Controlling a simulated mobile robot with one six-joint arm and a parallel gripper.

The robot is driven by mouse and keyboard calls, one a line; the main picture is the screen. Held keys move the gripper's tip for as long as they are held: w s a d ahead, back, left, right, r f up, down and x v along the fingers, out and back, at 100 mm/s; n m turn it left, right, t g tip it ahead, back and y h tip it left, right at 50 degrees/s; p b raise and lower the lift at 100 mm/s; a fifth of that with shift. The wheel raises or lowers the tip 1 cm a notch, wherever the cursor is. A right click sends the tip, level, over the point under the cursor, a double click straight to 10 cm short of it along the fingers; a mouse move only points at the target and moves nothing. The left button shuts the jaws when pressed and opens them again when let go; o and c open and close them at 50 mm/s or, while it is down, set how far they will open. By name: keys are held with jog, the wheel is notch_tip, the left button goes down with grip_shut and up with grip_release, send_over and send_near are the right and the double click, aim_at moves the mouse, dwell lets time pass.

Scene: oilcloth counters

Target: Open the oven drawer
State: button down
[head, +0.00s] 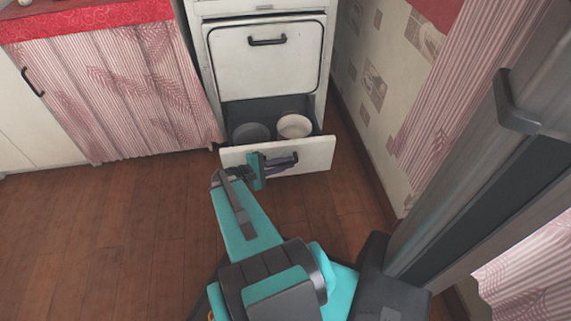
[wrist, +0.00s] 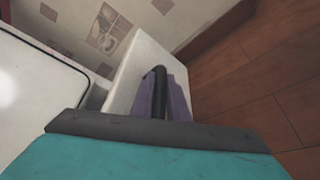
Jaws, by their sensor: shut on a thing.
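The oven drawer (head: 312,156) is the white drawer at the bottom of the white oven (head: 268,60). It is pulled well out, and its dark inside shows. My gripper (head: 277,164) is at the drawer's front, shut on the dark drawer handle (head: 291,159). In the wrist view the handle (wrist: 160,80) passes between the purple finger pads, and the white drawer front (wrist: 137,65) is behind it. The oven door above, with its own dark handle (head: 267,41), is closed.
A white bowl (head: 294,126) and a dark grey pot (head: 251,132) sit inside the drawer. A striped curtain (head: 118,90) hangs under the red-topped counter at left. A tall grey cabinet (head: 480,160) stands close at right. The wooden floor (head: 100,230) is clear at left.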

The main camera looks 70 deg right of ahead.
jog(key=c, duration=1.8)
grip_release()
jog(key=shift+w+f, duration=0.1)
jog(key=shift+f, duration=0.05)
jog(key=shift+o, duration=0.4)
jog(key=shift+a, duration=0.1)
jog(key=shift+r+p+v, duration=0.2)
jog(key=shift+p+v, duration=0.25)
jog(key=shift+v, duration=0.7)
jog(key=p+v, duration=0.3)
jog(key=v, duration=0.8)
jog(key=shift+a, duration=0.2)
jog(key=shift+w+f, duration=0.1)
